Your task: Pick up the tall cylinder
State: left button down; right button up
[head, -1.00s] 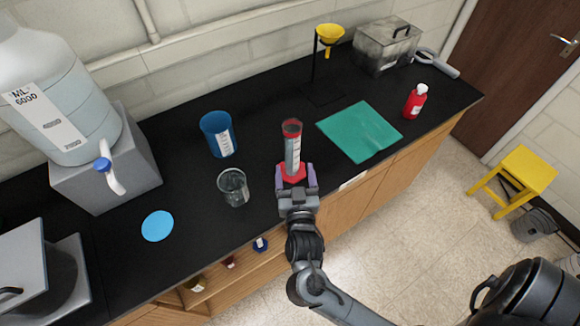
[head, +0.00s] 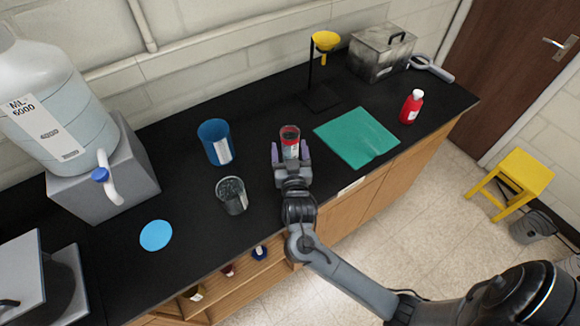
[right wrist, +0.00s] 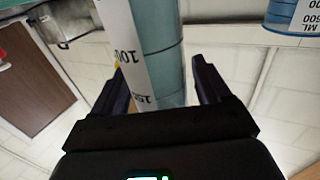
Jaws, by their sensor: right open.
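The tall cylinder (head: 290,142) is a clear graduated cylinder with a red rim, upright on the black bench. In the right wrist view the cylinder (right wrist: 150,45) shows bluish with black scale marks. My right gripper (head: 290,152) is open, with one finger on each side of the cylinder. In the wrist view my right gripper (right wrist: 162,88) shows gaps between its fingers and the cylinder wall. The gripper hides the cylinder's lower part and base in the head view. My left gripper is not in view.
A glass beaker (head: 231,195) and a blue cup (head: 215,142) stand left of the cylinder. A green mat (head: 357,137) lies to the right, with a red bottle (head: 411,107) beyond it. A yellow funnel on a stand (head: 326,42) is behind. The bench's front edge is close.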

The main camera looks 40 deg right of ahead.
jog(key=shift+w, duration=0.15)
jog(key=c, duration=1.3)
grip_shut()
jog(key=shift+r, duration=0.2)
